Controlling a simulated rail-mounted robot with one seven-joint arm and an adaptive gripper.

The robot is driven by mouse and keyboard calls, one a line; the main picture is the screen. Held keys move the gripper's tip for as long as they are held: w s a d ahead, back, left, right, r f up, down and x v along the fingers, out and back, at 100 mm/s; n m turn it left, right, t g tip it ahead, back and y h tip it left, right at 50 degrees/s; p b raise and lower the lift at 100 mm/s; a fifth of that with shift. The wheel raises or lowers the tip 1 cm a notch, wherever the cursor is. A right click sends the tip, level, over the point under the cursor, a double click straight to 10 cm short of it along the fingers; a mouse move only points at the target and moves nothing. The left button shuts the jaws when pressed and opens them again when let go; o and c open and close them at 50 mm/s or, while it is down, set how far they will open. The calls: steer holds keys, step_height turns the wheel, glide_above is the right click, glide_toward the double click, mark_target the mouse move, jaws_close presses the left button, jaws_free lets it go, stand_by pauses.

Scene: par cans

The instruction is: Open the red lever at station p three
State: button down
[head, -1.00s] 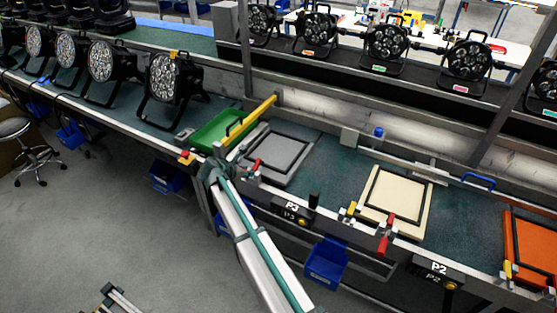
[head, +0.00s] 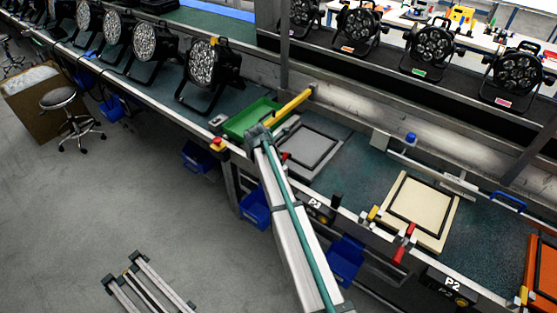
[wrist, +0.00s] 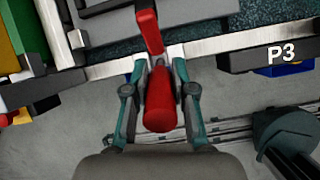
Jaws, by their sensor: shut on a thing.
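The red lever (wrist: 159,106) at station P3 is in the middle of the wrist view, with its thick rounded grip towards me and a flat red part beyond it at the bench edge. My gripper (wrist: 159,58) is shut on the lever, one finger on each side. In the head view, a small red piece of the lever (head: 285,156) shows beside my arm's end at the grey plate's left corner. My arm hides the fingers and most of the lever there. The P3 sign (wrist: 281,54) is right of the lever; it also shows in the head view (head: 316,205).
A grey plate (head: 322,139) lies on the bench, with a green tray (head: 247,120) and yellow bar (head: 292,104) left of it. Another red lever (head: 404,244) stands near P2. Blue bins hang under the bench edge. Open floor lies left.

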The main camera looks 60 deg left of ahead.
steer(key=c, duration=0.9)
jaws_free()
steer(key=shift+c, duration=0.2)
steer(key=v, duration=1.2)
steer(key=shift+d+f, duration=0.1)
